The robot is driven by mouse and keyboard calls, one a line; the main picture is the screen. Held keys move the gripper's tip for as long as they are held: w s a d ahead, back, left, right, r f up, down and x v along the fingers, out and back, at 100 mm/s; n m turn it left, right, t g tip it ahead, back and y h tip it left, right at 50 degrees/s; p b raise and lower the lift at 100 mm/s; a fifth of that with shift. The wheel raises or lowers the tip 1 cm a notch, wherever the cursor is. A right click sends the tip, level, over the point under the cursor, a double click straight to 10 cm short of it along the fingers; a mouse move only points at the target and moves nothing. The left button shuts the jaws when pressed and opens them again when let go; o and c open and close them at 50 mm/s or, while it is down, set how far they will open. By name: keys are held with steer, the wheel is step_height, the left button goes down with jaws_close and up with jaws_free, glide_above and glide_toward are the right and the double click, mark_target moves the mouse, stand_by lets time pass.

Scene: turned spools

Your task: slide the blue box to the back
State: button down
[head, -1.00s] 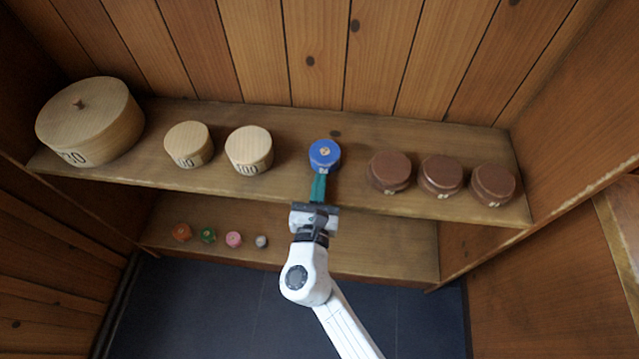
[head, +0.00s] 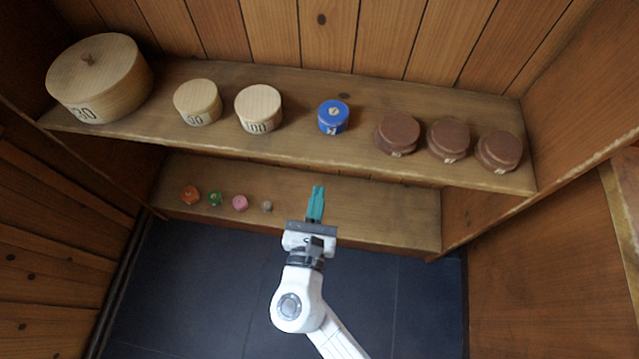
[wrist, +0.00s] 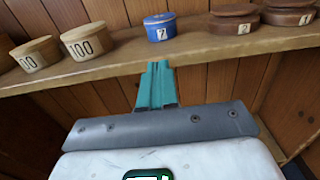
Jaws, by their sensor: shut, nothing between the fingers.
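The blue box (head: 333,117) is a small round lidded box on the upper shelf, between the pale wooden boxes and the brown ones. Bare shelf shows behind it, up to the back wall. It also shows in the wrist view (wrist: 160,27), upright, with a number label on its front. My gripper (head: 316,190) has teal fingers, which are shut and empty. In the head view it is in front of the upper shelf's edge, apart from the blue box. In the wrist view the fingertips (wrist: 157,66) point toward the shelf, below the box.
On the upper shelf (head: 290,86), pale boxes (head: 259,108) stand left of the blue box, with a large lidded one (head: 100,80) far left. Brown boxes (head: 398,134) stand to its right. Small coloured pieces (head: 240,203) sit on the lower shelf (head: 385,215).

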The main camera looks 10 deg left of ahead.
steer(key=shift+d, duration=0.1)
steer(key=w+d+m+g+h, duration=0.1)
steer(key=d+m+g+h, duration=0.4)
steer(key=d+m, duration=0.7)
steer(key=s+d+f+m+g+h, duration=0.1)
steer(key=s+d+f+m+g, duration=0.15)
steer(key=d+m, duration=0.5)
steer(key=s+d+f+m+g+h, duration=0.15)
steer(key=s+d+m+g, duration=0.25)
steer(key=d, duration=0.6)
steer(key=s+d+f+m+g+y, duration=0.1)
steer(key=s+m+g+y, duration=0.4)
steer(key=s+m+y, duration=0.3)
steer(key=s+m, duration=0.4)
steer(key=s, duration=0.2)
steer(key=shift+d, duration=0.3)
steer(key=c, duration=1.8)
jaws_free()
steer(key=shift+w+f+m+g, duration=0.1)
steer(key=shift+m+g, duration=0.15)
